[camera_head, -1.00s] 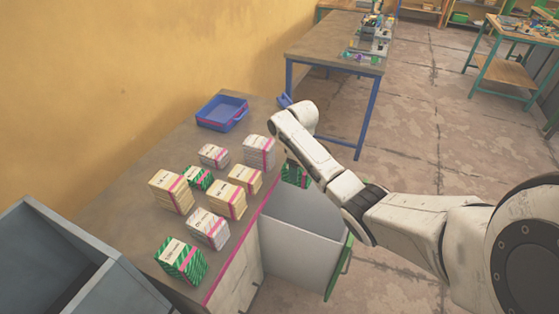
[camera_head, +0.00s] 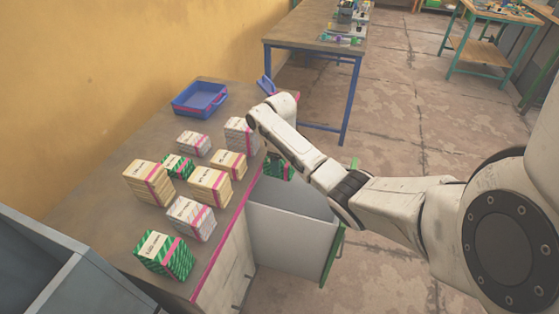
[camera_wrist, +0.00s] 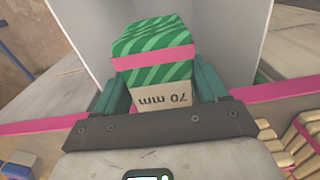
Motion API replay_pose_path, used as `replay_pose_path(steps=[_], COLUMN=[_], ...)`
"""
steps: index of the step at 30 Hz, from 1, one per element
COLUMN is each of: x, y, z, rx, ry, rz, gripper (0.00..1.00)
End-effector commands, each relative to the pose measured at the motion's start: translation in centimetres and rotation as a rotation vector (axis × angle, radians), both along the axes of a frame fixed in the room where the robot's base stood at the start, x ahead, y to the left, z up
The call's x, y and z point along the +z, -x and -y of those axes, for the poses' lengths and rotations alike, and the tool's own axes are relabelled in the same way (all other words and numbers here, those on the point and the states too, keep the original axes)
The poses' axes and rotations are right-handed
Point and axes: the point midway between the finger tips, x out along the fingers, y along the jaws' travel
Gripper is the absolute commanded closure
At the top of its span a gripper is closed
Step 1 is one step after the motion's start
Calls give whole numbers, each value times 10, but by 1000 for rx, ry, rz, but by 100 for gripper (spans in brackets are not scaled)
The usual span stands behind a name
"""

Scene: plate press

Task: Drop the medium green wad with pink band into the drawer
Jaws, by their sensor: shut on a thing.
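The medium green wad (camera_head: 280,168) has dark green stripes and a pink band. My gripper (camera_wrist: 160,88) is shut on it, a finger on each side. The wrist view shows the wad (camera_wrist: 152,45) with a pale label reading "70 mm". The open drawer (camera_head: 290,240) has pale grey walls and a green handle at its front. The held wad is near the drawer's back end, beside the table edge, with the drawer's pale interior (camera_wrist: 220,25) around it in the wrist view. My arm hides most of the gripper in the head view; the wad's exact height is unclear.
The table (camera_head: 100,215) bears several banded wads, including a small green one (camera_head: 178,166) and a large green one (camera_head: 165,256). A blue tray (camera_head: 200,99) stands at its back. A grey bin-like box (camera_head: 40,265) is at lower left. A blue-legged table (camera_head: 315,55) stands beyond.

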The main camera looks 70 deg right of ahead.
Motion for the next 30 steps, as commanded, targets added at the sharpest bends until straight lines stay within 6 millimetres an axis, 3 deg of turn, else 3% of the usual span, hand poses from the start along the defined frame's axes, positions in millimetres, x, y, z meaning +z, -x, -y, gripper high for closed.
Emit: replay_pose_path(steps=[6, 7, 15, 24, 30], x=[1, 1, 0, 3, 29], y=[0, 0, 0, 0, -1], z=[0, 0, 0, 0, 0], rx=[0, 0, 0, 0, 1], ry=[1, 0, 0, 0, 1], rz=[1, 1, 1, 1, 4], gripper=[60, 27, 1, 0, 0])
